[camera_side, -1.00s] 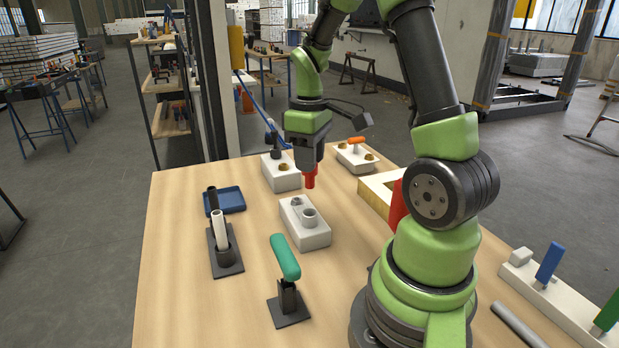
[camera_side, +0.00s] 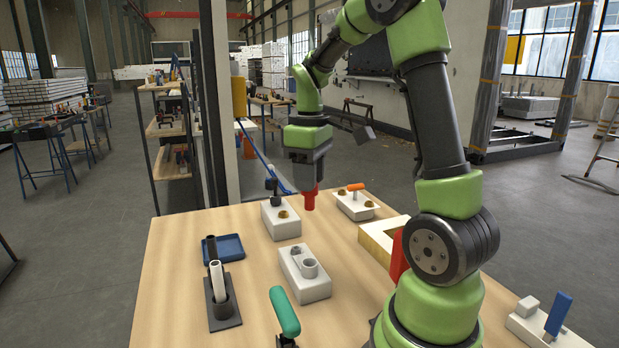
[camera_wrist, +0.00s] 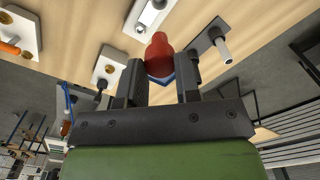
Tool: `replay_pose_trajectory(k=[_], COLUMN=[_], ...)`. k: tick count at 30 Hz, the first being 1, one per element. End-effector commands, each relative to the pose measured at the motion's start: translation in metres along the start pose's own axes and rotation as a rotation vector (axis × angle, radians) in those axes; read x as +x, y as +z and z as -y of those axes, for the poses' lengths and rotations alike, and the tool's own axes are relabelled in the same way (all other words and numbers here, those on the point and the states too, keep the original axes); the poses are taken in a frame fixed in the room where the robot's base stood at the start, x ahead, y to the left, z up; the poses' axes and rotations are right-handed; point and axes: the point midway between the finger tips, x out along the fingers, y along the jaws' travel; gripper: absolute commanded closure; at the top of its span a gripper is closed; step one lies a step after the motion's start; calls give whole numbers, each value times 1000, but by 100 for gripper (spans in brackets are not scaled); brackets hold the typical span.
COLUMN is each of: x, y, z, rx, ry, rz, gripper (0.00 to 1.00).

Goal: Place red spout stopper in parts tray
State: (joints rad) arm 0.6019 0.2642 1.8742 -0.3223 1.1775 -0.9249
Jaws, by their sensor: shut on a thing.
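My gripper (camera_side: 308,180) is shut on the red spout stopper (camera_side: 310,200), which hangs below the jaws in the air above the table. In the wrist view the red stopper (camera_wrist: 159,52) sits between the two dark fingers of my gripper (camera_wrist: 161,76). The parts tray (camera_side: 229,246) is a shallow blue tray, flat on the table to the left of the gripper in the side view. It looks empty, though a black holder post hides part of it. A blue bit shows behind the stopper in the wrist view, mostly hidden.
A white block with a round spout (camera_side: 306,284) stands in mid-table. A dark holder with a white tube (camera_side: 218,290) stands in front of the tray. A white block with a black knob (camera_side: 281,222) and one with an orange handle (camera_side: 355,206) stand behind. A green-handled tool (camera_side: 285,311) is in front.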

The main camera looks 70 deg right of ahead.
Motion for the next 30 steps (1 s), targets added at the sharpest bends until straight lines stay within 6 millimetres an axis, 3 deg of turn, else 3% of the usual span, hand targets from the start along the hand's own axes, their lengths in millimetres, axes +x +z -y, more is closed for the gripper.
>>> replay_pose_trajectory(k=[7, 10, 14, 18, 22, 27, 30], x=[1, 6, 18, 35, 48, 57, 58], y=[-1, -8, -25, -40, -46, -47, -47], z=[2, 12, 44, 89, 125, 151, 155], rx=[-1, -8, -16, -19, -15, -6, -1], ry=[0, 0, -1, 0, 0, 0, 0], rz=[1, 2, 5, 5, 4, 1, 1], gripper=[100, 100, 100, 100, 100, 100, 100])
